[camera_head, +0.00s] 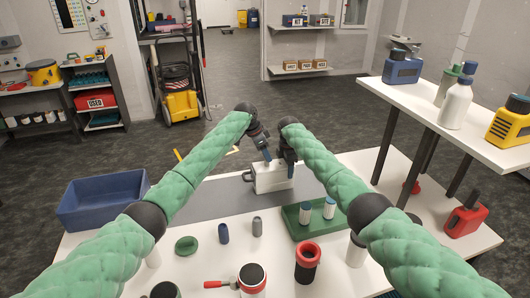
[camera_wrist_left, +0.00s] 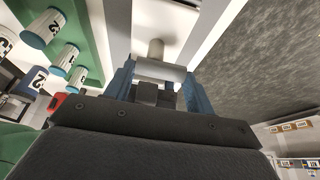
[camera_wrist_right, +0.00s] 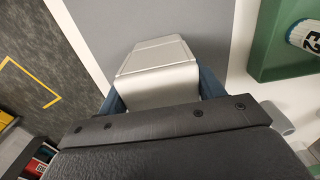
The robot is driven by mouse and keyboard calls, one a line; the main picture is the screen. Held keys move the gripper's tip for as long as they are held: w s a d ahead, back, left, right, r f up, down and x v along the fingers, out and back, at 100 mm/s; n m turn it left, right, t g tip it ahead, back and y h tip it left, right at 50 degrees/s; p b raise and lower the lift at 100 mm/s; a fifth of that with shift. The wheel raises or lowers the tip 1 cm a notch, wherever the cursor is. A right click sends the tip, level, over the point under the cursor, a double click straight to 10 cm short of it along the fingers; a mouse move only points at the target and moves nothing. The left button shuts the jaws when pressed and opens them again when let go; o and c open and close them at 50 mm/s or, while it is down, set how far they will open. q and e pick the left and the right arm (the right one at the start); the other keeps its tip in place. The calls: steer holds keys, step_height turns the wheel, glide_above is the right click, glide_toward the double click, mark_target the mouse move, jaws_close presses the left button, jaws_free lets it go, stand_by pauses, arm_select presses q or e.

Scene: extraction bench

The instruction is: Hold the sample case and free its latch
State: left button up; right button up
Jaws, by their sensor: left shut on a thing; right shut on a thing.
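The silver-grey sample case (camera_head: 270,180) stands on the bench's far side, with a dark handle at its left end. My right gripper (camera_head: 289,166) is shut on the case body from above; in the right wrist view the case (camera_wrist_right: 157,75) sits between its blue fingers (camera_wrist_right: 162,95). My left gripper (camera_head: 267,157) is just left of it, above the case. In the left wrist view its blue fingers (camera_wrist_left: 160,88) are shut on a pale rounded part (camera_wrist_left: 160,69), which looks like the latch. Whether the latch is free cannot be told.
A green tray (camera_head: 304,235) with numbered vials lies right of the case. A blue bin (camera_head: 100,202) is at the left. Small containers and a red-handled tool (camera_head: 220,284) lie in front. A raised white shelf (camera_head: 420,98) with bottles stands at right.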

arm_select(q)
steer(key=shift+r, duration=0.1)
arm_select(e)
steer(key=shift+a, duration=0.1)
arm_select(q)
steer(key=o, duration=1)
steer(key=v, duration=1.2)
arm_select(e)
steer(key=o, duration=1.3)
